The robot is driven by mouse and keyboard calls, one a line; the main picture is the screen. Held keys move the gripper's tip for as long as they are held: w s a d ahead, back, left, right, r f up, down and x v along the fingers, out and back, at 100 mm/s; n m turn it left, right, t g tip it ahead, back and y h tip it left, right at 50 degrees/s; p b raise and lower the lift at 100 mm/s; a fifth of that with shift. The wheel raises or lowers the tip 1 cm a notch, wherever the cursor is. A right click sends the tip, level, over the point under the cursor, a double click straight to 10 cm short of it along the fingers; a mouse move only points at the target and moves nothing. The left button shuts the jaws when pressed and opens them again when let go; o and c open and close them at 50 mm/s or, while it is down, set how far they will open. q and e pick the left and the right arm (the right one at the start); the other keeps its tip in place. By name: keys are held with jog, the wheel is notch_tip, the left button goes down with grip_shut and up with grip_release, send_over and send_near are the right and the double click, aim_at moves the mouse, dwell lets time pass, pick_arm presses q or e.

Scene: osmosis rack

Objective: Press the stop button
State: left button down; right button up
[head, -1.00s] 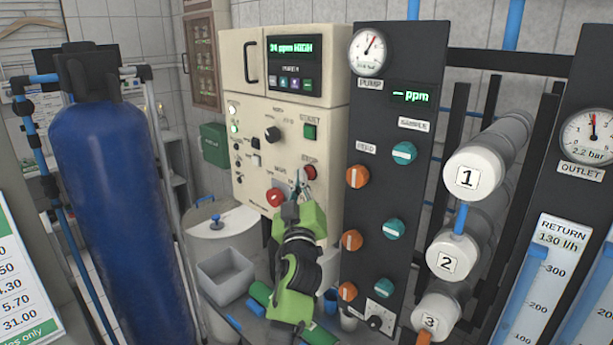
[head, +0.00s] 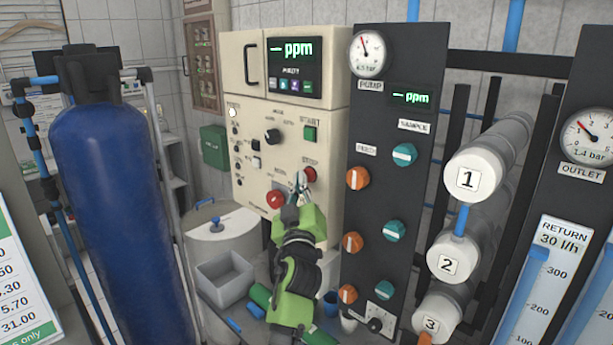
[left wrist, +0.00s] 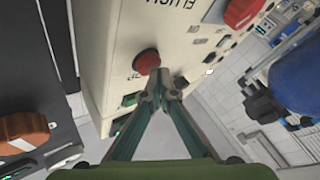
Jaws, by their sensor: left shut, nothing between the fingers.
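The red stop button (head: 310,174) is on the right part of the cream control panel (head: 255,135), under a STOP label. It also shows in the left wrist view (left wrist: 147,61). My left gripper (head: 299,181) is shut and empty, with its tips just beside the button in the head view. In the left wrist view its closed fingertips (left wrist: 160,92) appear close below the button; I cannot tell whether they touch it. The panel display (head: 292,50) reads "– ppm". My right gripper is not in view.
A larger red button (head: 276,198) sits left of my gripper, and a green start button (head: 310,133) is above. A dark panel with orange and teal knobs (head: 404,155) stands to the right. A blue tank (head: 105,190) stands at left.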

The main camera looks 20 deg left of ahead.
pick_arm(q)
jog(key=shift+s+a, duration=0.2)
jog(key=shift+s, duration=0.3)
jog(key=s, duration=0.1)
jog(key=s+a+p, duration=0.1)
jog(key=s, duration=0.1)
jog(key=s+p, duration=0.1)
jog(key=shift+s+a, duration=0.3)
jog(key=shift+s, duration=0.05)
dwell(0.6)
